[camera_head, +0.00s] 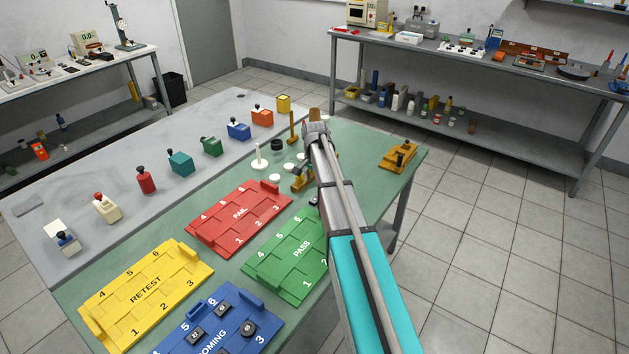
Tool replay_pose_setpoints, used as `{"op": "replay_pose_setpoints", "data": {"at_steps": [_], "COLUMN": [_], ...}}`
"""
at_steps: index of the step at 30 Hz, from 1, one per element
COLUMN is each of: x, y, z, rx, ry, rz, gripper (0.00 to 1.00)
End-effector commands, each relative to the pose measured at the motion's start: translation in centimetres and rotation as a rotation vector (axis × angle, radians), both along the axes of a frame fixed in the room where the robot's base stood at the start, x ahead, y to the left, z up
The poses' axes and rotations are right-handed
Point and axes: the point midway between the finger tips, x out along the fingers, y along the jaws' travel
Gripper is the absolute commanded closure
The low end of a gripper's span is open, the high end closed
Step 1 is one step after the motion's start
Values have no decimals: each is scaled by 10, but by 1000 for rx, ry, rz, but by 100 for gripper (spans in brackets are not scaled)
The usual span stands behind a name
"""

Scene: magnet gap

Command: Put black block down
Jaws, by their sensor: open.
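My arm reaches from the bottom right across the green mat to its far part. My gripper is not discernible; the arm's end hides that spot. Several dark pieces are in view, and I cannot tell which is the black block. Two dark square pieces (195,335) (222,309) and a dark round piece (249,328) sit on the blue INCOMING tray (268,316). A black round piece (277,144) stands on the far mat. A small dark piece (313,202) shows beside my arm, partly hidden.
The red FAIL tray (215,235), green PASS tray (290,283) and yellow RETEST tray (110,318) look empty. White discs (289,168) and a brass fixture (301,180) are near my arm. Another brass fixture (398,157) stands right.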

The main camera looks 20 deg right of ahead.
Motion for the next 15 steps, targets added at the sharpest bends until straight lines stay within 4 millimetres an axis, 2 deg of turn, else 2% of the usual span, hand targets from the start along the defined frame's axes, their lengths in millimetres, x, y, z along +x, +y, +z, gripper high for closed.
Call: {"op": "replay_pose_setpoints", "data": {"at_steps": [1,6,15], "x": [0,0,0], "y": [0,0,0], "z": [9,23,40], "rx": [0,0,0], "ry": [0,0,0], "rz": [0,0,0], "gripper": [29,29,29]}}
